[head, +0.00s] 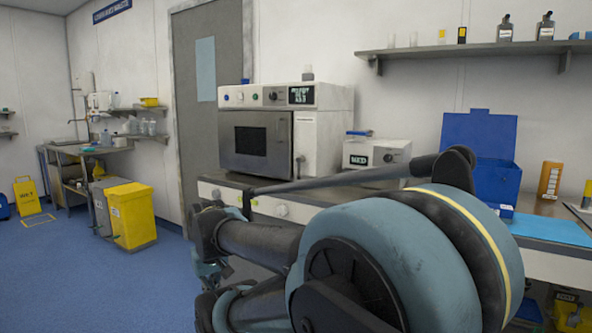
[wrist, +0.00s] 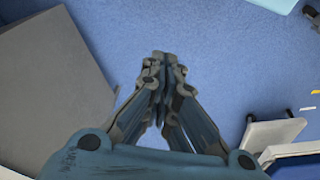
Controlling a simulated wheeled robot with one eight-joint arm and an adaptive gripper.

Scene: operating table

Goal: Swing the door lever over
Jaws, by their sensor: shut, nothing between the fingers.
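A white and grey bench-top machine (head: 318,140) stands on the counter in the head view. Its front door (head: 250,143) has a dark window and looks closed. A pale upright bar (head: 283,132) runs along the door's right edge. A small dark piece (head: 299,166) shows just right of the door's lower corner; I cannot tell which of these is the lever. My gripper (wrist: 160,88) is shut and empty over blue floor in the wrist view, touching nothing. In the head view my arm fills the lower middle and hides the counter front; the fingertips are not clear there.
A white box (head: 376,153) and a blue open bin (head: 482,150) stand right of the machine. A shelf (head: 470,50) with bottles hangs above. A grey room door (head: 207,100) is behind. A yellow bin (head: 131,215) stands left on open floor. A grey slab (wrist: 45,75) is left in the wrist view.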

